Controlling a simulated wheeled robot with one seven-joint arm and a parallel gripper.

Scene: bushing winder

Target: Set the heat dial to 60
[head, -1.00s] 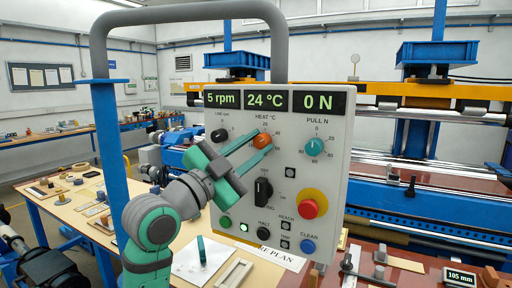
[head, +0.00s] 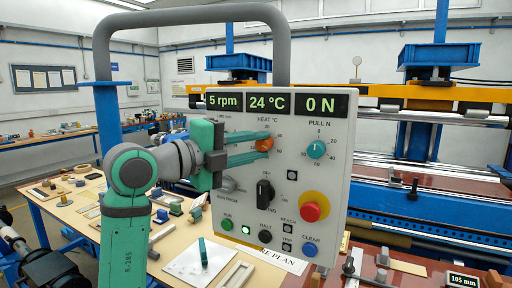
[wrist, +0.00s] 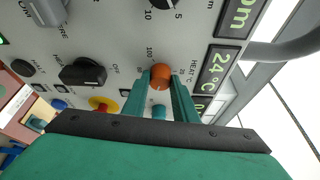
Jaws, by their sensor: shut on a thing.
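The heat dial is an orange knob (head: 263,146) in the upper middle of the grey control panel (head: 335,205), under the HEAT °C label. It also shows in the wrist view (wrist: 160,82). My gripper (head: 266,143) reaches in from the left with its teal fingers nearly level. In the wrist view its fingertips (wrist: 160,75) are on either side of the knob, shut on it. The temperature display (head: 268,102) reads 24 °C. The fingers hide part of the dial's scale, and I cannot make out which mark the knob points to.
A teal pull dial (head: 316,149) is to the right of the heat dial. A black selector (head: 264,194) sits below, and a red stop button (head: 311,211) lower right. A grey tube frame (head: 284,60) arches over the panel.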

